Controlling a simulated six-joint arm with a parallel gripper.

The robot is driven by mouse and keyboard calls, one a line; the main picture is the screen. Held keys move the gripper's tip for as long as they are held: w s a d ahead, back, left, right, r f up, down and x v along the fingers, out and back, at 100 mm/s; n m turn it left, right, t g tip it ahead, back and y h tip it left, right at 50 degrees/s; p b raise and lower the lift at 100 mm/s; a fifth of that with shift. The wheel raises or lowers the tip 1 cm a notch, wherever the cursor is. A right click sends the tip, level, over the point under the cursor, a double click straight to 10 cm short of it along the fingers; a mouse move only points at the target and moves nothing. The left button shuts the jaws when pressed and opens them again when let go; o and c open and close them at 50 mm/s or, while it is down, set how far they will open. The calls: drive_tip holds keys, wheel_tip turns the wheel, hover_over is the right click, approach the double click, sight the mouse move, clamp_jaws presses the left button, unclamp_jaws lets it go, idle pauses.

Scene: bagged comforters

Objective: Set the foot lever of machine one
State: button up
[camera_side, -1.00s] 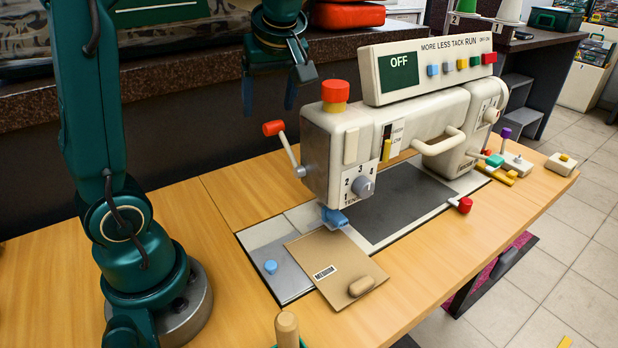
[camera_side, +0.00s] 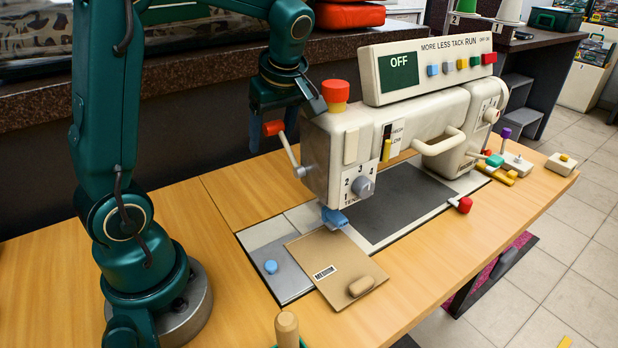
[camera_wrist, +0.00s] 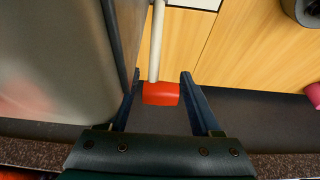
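The lever at the left end of the sewing machine head (camera_side: 345,150) has a red knob (camera_side: 273,128) on a pale rod slanting up to the left. I take it as the foot lever. A blue presser foot (camera_side: 334,217) sits low under the head. My gripper (camera_side: 282,122) points down at the knob, beside the machine's left end. In the wrist view my gripper (camera_wrist: 161,76) is open, with the red knob (camera_wrist: 160,93) between its fingers. A gap shows on the right; the left finger is close to the knob, and contact there is unclear.
A tan plate marked MEDIUM (camera_side: 318,248) lies in front of the head, near a blue button (camera_side: 270,266). A red-topped button (camera_side: 335,92) stands on the head close to my gripper. A dark ledge (camera_side: 190,80) runs behind the wooden table (camera_side: 200,240).

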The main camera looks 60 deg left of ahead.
clamp_jaws()
idle(1.2)
